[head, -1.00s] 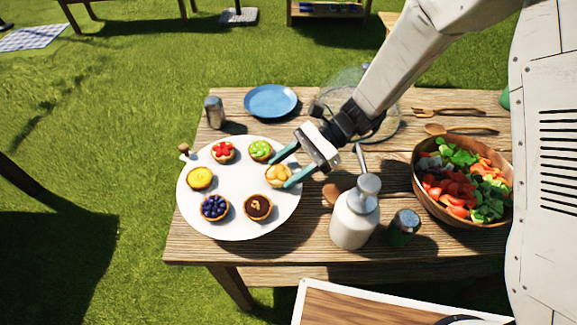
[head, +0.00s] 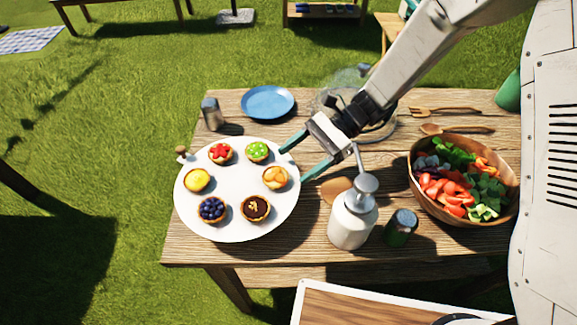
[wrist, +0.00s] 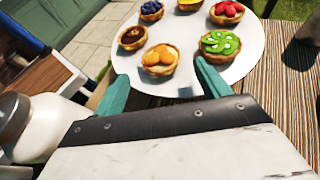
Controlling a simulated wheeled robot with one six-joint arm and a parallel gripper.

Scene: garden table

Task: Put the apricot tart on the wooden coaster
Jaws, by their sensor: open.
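The apricot tart (head: 275,177), with orange fruit halves on top, sits on the right side of the white round platter (head: 236,226). It also shows in the wrist view (wrist: 159,61), near the platter's close edge. My gripper (head: 293,166) is open and empty, with its teal fingers just right of the tart and pointing at it. In the wrist view the tart lies beyond and between the two fingertips. The wooden coaster (head: 334,188) lies on the table right of the platter, partly hidden by the white pump bottle.
Several other tarts share the platter, the green-topped one (head: 257,151) closest to one finger. The white pump bottle (head: 352,222) and a dark jar (head: 401,228) stand by the coaster. A salad bowl (head: 463,216) is at right, a blue plate (head: 267,103) behind, a clear dome behind my arm.

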